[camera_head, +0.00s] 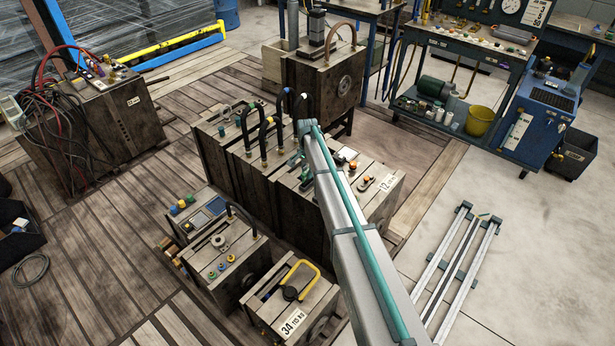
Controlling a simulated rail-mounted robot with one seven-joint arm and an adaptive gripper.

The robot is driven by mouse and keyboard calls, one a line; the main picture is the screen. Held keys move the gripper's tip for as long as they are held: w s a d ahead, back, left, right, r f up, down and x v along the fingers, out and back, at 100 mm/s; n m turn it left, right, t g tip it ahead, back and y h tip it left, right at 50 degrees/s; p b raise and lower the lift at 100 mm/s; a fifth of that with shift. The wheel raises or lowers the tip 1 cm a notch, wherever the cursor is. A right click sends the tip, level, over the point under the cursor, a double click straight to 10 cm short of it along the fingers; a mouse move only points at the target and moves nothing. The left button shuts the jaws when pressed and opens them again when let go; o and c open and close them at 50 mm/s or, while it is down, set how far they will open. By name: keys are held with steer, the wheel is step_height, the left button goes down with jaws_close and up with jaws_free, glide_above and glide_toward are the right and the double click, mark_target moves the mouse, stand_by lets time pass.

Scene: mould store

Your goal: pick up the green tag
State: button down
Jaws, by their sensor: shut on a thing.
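My arm reaches from the bottom right up to the middle of the room. My gripper (299,107) is small and dark at its far end, over the back part of a row of dark, worn mould blocks (375,212). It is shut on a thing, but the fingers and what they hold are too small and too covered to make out. I cannot pick out a green tag for certain. Small coloured pieces, some greenish, lie on the block tops around the gripper. My arm hides part of the row.
Black hoses (265,137) arch up from the row close to my gripper. A taller block (325,82) stands behind. Smaller blocks, one with a yellow handle (305,270), stand in front. A workbench (470,46) and blue cabinet (540,115) are at the right. A rail frame (462,262) lies on open floor.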

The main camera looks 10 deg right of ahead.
steer(key=s+a+r+b, duration=0.4)
steer(key=s+a+r, duration=0.2)
steer(key=s+r, duration=0.5)
steer(key=shift+s+a, duration=0.2)
steer(key=shift+s, duration=0.55)
